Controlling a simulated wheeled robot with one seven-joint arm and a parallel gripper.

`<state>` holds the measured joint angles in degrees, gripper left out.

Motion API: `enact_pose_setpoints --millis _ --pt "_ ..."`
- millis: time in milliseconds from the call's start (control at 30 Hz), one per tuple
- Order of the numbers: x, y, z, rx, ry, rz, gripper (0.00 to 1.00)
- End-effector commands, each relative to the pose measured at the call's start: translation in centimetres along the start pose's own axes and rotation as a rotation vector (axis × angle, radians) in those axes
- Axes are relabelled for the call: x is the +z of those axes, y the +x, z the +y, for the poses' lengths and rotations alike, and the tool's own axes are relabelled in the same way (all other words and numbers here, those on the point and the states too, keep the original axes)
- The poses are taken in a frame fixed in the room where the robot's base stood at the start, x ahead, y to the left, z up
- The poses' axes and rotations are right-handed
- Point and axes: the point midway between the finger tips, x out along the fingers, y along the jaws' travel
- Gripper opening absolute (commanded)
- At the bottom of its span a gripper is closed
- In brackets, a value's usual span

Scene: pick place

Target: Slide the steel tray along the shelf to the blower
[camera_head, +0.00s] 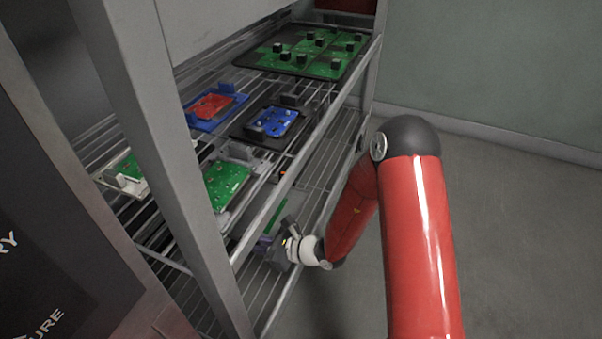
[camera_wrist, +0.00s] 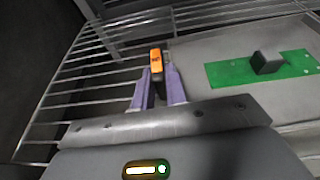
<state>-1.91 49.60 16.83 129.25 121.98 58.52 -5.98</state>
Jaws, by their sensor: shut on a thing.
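The steel tray (camera_wrist: 250,42) is a flat grey sheet on a wire shelf, at the right of the wrist view. It carries a green circuit board (camera_wrist: 290,68) with a black block on it. My gripper (camera_wrist: 157,92) has two purple fingers closed around an upright orange-and-black piece (camera_wrist: 156,60), which looks like a handle at the tray's left edge. In the head view my gripper (camera_head: 265,243) is low at the rack's open side, beside a bit of green board (camera_head: 276,213); most of the tray is hidden there. I cannot make out a blower.
The shelf above (camera_head: 322,125) holds several coloured boards in holders and a large black tray (camera_head: 354,70) of green boards. A grey rack post (camera_head: 183,150) stands at the left. Bare wire shelf (camera_wrist: 85,75) lies left of the tray. The floor at right is clear.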

Motion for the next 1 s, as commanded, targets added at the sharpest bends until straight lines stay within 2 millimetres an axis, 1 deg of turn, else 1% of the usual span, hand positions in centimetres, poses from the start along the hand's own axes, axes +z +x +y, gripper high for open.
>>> enact_pose_setpoints --millis 200,1000 --pt "0.1 0.2 1.6 0.003 -0.002 -0.001 0.00" --pt "0.4 0.7 6.9 0.003 -0.002 -0.001 0.00"
